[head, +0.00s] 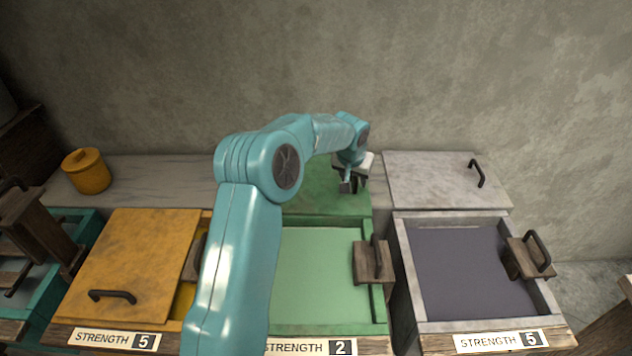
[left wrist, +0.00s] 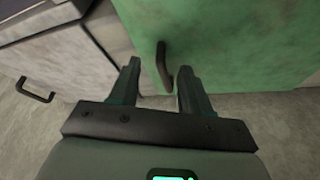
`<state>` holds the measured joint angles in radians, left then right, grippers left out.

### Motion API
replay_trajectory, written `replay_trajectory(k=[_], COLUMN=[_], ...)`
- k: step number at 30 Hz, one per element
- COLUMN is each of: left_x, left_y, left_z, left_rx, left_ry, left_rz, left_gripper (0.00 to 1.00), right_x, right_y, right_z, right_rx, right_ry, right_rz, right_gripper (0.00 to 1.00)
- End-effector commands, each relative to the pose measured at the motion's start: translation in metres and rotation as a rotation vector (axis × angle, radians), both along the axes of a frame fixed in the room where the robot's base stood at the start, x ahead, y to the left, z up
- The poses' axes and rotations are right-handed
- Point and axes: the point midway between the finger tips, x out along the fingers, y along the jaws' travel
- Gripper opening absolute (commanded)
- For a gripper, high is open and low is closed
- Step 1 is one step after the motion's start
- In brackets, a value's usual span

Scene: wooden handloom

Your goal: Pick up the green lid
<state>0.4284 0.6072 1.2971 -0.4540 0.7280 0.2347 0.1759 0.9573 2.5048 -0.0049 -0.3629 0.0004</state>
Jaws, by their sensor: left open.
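The green lid (head: 318,196) lies flat on the shelf behind the open green vat (head: 318,270), partly hidden by my left arm. It also fills the upper right of the left wrist view (left wrist: 240,40). Its dark bar handle (left wrist: 163,66) shows near the lid's edge in that view. My left gripper (head: 352,186) is over the right part of the lid, pointing down. Its fingers are open and the handle shows between the fingertips (left wrist: 159,70), not gripped. I cannot tell whether the tips reach down beside it. My right gripper is out of view.
A grey lid (head: 430,180) lies right of the green one, behind a dark purple vat (head: 465,270). A yellow lid (head: 130,260) partly covers the vat at left. A yellow pot (head: 86,172) stands back left. A concrete wall (head: 300,70) rises close behind.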

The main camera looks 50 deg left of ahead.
Motion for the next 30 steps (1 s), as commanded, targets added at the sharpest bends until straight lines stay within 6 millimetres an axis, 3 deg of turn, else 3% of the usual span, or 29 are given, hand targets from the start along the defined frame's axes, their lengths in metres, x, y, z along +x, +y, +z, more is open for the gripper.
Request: replay_trajectory(k=[10,19,20,24,30], left_x=[0.016,0.019,0.019,0.019,0.020], left_y=[0.011,0.013,0.013,0.013,0.013], left_z=[-0.044,-0.050,-0.050,-0.050,-0.049], left_rx=[-0.001,0.000,0.000,0.000,0.003], left_ry=[0.002,0.000,0.000,0.000,-0.002], left_rz=[0.000,0.000,0.000,0.000,-0.001], left_gripper=[0.47,0.47,0.44,0.00,0.00], right_x=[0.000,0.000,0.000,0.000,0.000], right_y=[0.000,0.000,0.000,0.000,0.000], right_z=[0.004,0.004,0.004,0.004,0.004], right_rx=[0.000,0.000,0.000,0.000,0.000], right_ry=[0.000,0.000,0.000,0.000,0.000], right_rz=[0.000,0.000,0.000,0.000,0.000], right_gripper=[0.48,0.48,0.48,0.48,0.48])
